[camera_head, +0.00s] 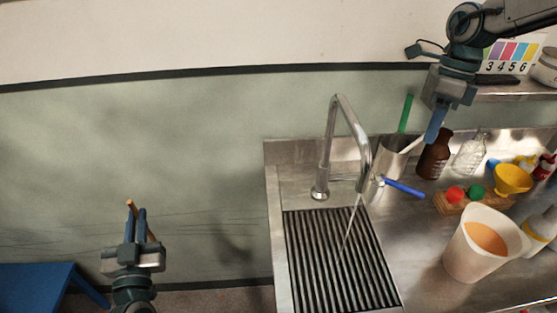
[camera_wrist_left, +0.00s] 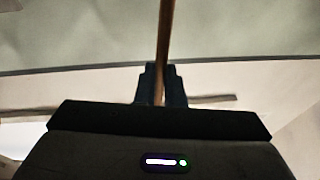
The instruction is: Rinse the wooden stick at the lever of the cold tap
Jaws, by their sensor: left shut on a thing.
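My left gripper (camera_head: 135,222) is at the lower left of the head view, shut on a thin wooden stick (camera_head: 131,206), well left of the sink. In the left wrist view the stick (camera_wrist_left: 165,40) stands up between the fingertips (camera_wrist_left: 161,85). The steel tap (camera_head: 349,112) has a blue lever (camera_head: 403,188) pointing right, and a thin water stream (camera_head: 348,234) falls into the grated sink (camera_head: 325,250). My right gripper (camera_head: 435,124) points down above the counter, right of the tap; its fingers overlap, so I cannot tell their opening.
A steel cup (camera_head: 389,160) holding a green stick (camera_head: 405,113) and a brown bottle (camera_head: 434,157) stand close to my right gripper. A white bucket (camera_head: 470,258) with orange liquid (camera_head: 486,238) stands right of the sink. A blue table (camera_head: 35,285) is at lower left.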

